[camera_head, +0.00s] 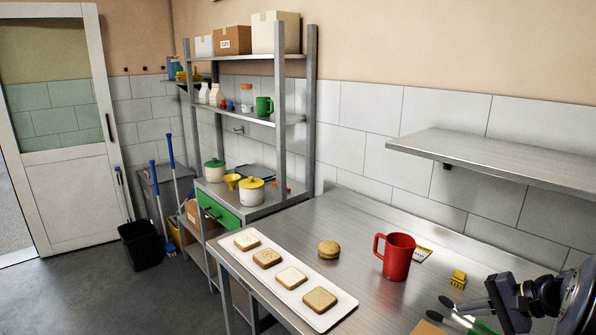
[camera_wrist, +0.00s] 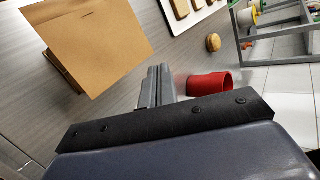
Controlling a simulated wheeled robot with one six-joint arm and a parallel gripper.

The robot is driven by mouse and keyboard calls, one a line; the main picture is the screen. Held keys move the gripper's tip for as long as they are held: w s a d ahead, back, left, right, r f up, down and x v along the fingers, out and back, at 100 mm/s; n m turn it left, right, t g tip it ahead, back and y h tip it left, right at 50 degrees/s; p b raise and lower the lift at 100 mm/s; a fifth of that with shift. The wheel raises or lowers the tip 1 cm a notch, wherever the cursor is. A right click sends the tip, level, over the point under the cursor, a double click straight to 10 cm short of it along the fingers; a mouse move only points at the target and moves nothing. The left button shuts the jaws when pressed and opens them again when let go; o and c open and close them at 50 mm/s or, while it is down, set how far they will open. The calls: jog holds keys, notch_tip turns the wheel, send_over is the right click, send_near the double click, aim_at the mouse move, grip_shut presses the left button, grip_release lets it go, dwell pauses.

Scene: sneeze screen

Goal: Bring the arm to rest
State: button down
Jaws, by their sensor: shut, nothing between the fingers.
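My gripper (camera_head: 440,307) is at the lower right of the head view, over the near right part of the steel table (camera_head: 350,215). My arm's dark joints run from it to the right edge. In the wrist view the two grey fingers of my gripper (camera_wrist: 158,73) are together, with nothing held. A red mug (camera_head: 397,257) stands upright on the table, left of and beyond the gripper. It also shows beside the fingers in the wrist view (camera_wrist: 208,84). A brown cardboard piece (camera_wrist: 90,40) lies near the fingers there; only its edge shows in the head view.
A white tray (camera_head: 260,275) with several bread slices and a round bun (camera_head: 328,249) are on the table. A yellow brush-like item (camera_head: 458,278) lies near my gripper. A steel wall shelf (camera_head: 500,160) overhangs the right side. A loaded rack (camera_head: 283,120) stands behind left.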

jog(key=s+d+r+p, duration=0.1)
jog(key=d+r+p, duration=0.3)
jog(key=d, duration=0.3)
jog(key=shift+s+p, duration=0.25)
jog(key=shift+p, duration=0.2)
jog(key=shift+s+r, duration=0.1)
